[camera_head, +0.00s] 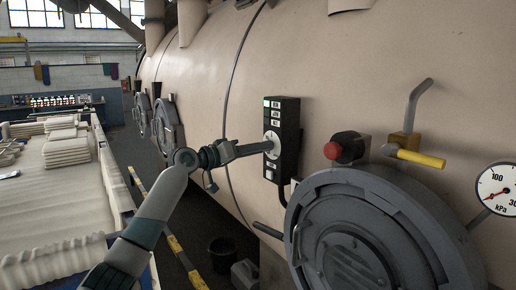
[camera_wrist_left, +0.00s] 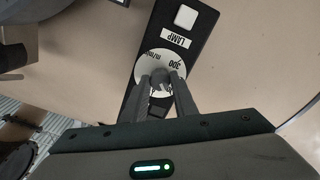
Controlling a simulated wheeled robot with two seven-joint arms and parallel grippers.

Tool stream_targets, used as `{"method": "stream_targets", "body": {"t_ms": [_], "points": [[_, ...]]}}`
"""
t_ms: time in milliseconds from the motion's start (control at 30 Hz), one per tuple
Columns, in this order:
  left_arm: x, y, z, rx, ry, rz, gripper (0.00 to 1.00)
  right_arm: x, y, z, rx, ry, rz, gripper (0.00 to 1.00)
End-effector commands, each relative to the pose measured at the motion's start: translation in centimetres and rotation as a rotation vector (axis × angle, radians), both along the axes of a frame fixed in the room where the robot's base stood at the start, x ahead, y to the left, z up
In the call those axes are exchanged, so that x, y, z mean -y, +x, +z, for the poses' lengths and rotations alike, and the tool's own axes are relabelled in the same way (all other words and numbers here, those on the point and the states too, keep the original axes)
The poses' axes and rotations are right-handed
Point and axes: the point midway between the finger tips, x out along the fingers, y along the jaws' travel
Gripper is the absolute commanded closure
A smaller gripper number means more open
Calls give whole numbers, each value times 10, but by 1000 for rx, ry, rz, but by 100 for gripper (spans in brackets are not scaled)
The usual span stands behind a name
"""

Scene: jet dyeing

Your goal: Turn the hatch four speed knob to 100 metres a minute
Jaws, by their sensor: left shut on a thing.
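A black control box (camera_head: 287,120) is mounted on the beige vessel wall, with several small labelled displays or switches on it. Its speed knob sits on a round white dial (camera_head: 273,137). My left gripper (camera_head: 269,147) reaches the dial from the left and is shut on the knob. In the left wrist view the gripper (camera_wrist_left: 161,80) has its two fingers on either side of the grey knob (camera_wrist_left: 160,74). The dial (camera_wrist_left: 149,62) there shows "300" and "m/min"; the fingers hide its lower part, and the pointer cannot be read. A "LAMP" label and white button (camera_wrist_left: 185,17) sit beside it. My right gripper is not in view.
A round grey hatch (camera_head: 365,235) stands below right of the box. A red button (camera_head: 332,151), a yellow-handled valve (camera_head: 418,158) and a kPa gauge (camera_head: 497,188) are to the right. White fabric (camera_head: 50,215) fills the left. A dark bucket (camera_head: 222,255) is on the floor.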

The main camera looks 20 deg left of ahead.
Motion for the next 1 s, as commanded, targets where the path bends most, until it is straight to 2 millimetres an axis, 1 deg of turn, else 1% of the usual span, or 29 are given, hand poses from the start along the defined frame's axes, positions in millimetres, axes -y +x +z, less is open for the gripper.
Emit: {"method": "stream_targets", "body": {"t_ms": [200, 633, 667, 700, 733, 1000], "points": [[0, 0, 2, -38, -53, 1, 97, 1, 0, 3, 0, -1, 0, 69], [-1, 0, 2, -44, -63, 1, 97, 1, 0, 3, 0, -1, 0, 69], [-1, 0, 2, -44, -63, 1, 70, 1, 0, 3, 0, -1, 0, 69], [-1, 0, 2, -44, -63, 1, 60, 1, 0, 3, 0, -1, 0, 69], [-1, 0, 2, -44, -63, 1, 56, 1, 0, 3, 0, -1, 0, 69], [0, 0, 1, -45, -61, 1, 56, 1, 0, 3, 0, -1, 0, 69]]}}
